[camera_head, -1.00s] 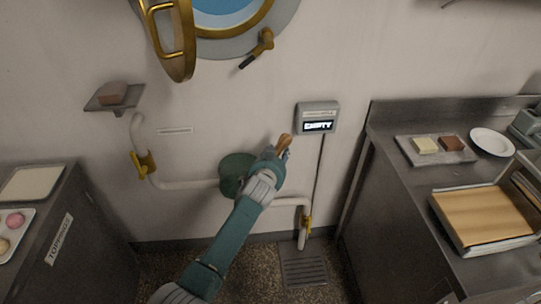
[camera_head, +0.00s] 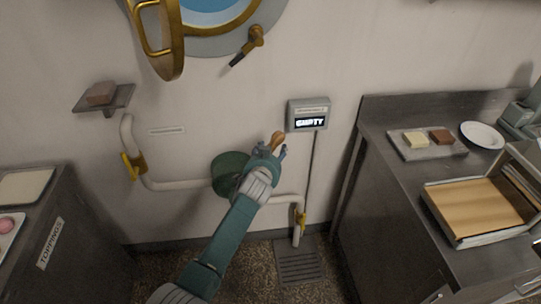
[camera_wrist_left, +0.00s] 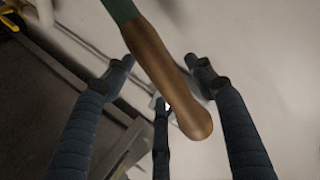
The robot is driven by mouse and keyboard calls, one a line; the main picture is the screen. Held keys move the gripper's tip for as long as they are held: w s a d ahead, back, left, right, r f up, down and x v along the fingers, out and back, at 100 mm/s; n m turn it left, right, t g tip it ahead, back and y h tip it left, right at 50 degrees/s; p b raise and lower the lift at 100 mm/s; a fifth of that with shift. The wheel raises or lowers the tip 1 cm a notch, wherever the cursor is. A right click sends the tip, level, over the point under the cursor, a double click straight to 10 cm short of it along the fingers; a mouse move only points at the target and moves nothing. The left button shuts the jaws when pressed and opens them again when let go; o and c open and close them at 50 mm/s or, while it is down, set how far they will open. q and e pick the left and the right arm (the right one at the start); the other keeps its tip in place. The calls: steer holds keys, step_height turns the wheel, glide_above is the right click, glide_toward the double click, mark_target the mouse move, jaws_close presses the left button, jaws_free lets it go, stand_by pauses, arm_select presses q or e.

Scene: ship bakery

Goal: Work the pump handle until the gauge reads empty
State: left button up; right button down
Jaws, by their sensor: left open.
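The pump (camera_head: 228,170) is a dark green body on the white wall pipe, partly hidden behind my left arm. Its wooden handle (camera_head: 277,140) sticks up past my left gripper (camera_head: 268,152). In the left wrist view the brown handle (camera_wrist_left: 165,75) lies between the spread fingers of the gripper (camera_wrist_left: 162,85), with gaps on both sides. The left gripper is open around it. My right gripper is not in view.
A steel counter on the right holds a tray (camera_head: 397,150) with two blocks, a white plate (camera_head: 482,135) and a lined box (camera_head: 456,240). A toppings cabinet (camera_head: 75,225) stands at left. A brass-rimmed porthole (camera_head: 262,20) is above, and a floor drain (camera_head: 298,262) below.

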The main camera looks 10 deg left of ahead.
arm_select(q)
steer(key=v, duration=1.2)
steer(key=shift+w, duration=0.1)
stand_by(0.9)
